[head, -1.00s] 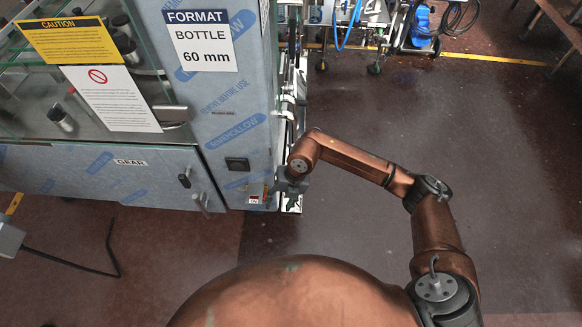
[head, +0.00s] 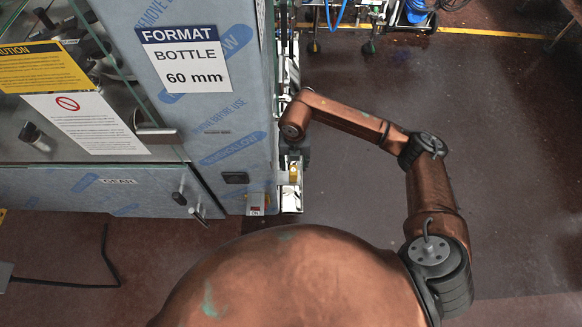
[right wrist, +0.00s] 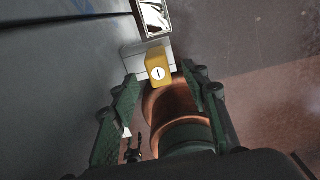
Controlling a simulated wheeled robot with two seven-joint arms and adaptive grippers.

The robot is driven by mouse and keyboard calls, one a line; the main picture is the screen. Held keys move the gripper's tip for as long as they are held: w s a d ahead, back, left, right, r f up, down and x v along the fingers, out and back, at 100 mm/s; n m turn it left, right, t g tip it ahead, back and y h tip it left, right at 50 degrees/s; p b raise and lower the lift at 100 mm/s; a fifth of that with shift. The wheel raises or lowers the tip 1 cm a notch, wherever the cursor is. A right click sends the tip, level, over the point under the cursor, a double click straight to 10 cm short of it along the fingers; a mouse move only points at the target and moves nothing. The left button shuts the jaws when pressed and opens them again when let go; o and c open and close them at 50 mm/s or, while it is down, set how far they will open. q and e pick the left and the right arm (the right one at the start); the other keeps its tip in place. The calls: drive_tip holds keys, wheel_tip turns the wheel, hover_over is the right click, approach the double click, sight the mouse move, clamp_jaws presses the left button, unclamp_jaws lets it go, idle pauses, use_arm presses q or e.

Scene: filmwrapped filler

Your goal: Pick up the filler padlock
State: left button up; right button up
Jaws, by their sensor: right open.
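A yellow block (right wrist: 157,66) with a round white disc and a dark upright mark sits against a grey-white box in the right wrist view. I take it for the filler padlock; no shackle can be made out. It shows small in the head view (head: 294,173) at the machine's right edge. My right gripper (right wrist: 160,78) is open, with its green fingers on either side of the line to the block. The block lies at or just beyond the fingertips, and I cannot tell if they touch it. In the head view the right gripper (head: 301,154) is small and dark. My left gripper is out of view.
The film-wrapped filler machine (head: 228,110) with a FORMAT sign (head: 185,58) stands left of my right arm. A small red-marked box (head: 255,205) is at its lower corner. Black knobs stick out from its front.

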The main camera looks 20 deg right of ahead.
sight(293, 170)
drive_tip(key=shift+a+f, duration=0.2)
drive_tip(key=shift+f, duration=1.35)
wheel_tip(293, 170, down, 4)
drive_tip(key=shift+s+r+b, duration=0.1)
drive_tip(key=shift+r+b, duration=0.05)
drive_tip(key=shift+b, duration=0.3)
drive_tip(key=shift+f, duration=0.3)
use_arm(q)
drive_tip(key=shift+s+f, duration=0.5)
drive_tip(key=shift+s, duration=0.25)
use_arm(e)
clamp_jaws()
